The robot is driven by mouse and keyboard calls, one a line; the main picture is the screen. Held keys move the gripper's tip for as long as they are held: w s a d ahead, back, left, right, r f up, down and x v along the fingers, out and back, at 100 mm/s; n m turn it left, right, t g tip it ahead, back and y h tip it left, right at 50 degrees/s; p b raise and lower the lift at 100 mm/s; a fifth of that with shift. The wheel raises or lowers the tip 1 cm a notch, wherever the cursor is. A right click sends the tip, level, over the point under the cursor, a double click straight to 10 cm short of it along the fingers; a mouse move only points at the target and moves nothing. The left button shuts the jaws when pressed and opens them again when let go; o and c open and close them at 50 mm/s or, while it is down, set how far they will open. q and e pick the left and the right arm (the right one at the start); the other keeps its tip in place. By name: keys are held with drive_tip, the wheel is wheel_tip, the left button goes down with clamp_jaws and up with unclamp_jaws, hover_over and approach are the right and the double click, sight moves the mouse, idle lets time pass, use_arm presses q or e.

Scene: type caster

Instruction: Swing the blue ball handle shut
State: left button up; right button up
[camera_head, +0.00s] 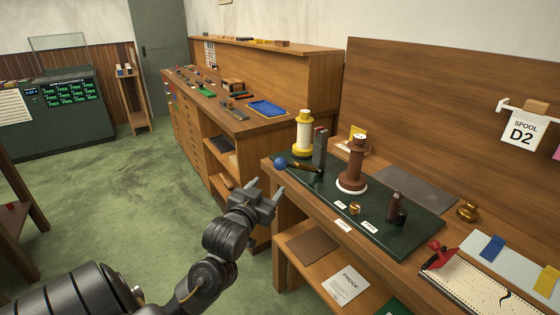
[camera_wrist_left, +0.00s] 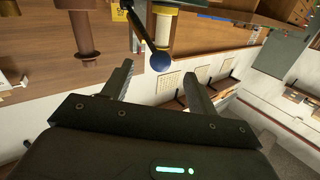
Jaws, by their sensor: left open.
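The blue ball (camera_head: 280,162) sits at the left end of a dark handle (camera_head: 302,167), at the left edge of a dark green board (camera_head: 415,245). The handle runs right toward a grey upright post (camera_head: 320,148). My left gripper (camera_head: 268,189) is open and empty, in front of the bench edge and a little below the ball in the head view. In the left wrist view, the blue ball (camera_wrist_left: 160,62) appears beyond and between the open fingertips (camera_wrist_left: 157,72), with no visible contact. Its dark arm (camera_wrist_left: 142,28) leads up and left. My right gripper is not in view.
A yellow-and-white spool (camera_head: 304,135) stands behind the handle, and a brown spool (camera_head: 352,165) stands to its right. The bench front edge lies close to my gripper; the green floor (camera_head: 130,190) to the left is open.

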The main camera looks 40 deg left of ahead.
sight(278, 168)
use_arm(q)
drive_tip(key=x, duration=0.3)
drive_tip(key=r+x, duration=0.1)
drive_tip(key=x, duration=0.3)
drive_tip(key=r+p+x, duration=0.1)
drive_tip(key=x, duration=0.2)
drive_tip(key=shift+w+a, duration=0.15)
drive_tip(key=shift+w, duration=0.1)
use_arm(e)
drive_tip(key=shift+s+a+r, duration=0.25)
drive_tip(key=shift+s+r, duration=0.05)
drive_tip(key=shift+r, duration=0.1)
use_arm(q)
drive_tip(key=shift+c, duration=0.2)
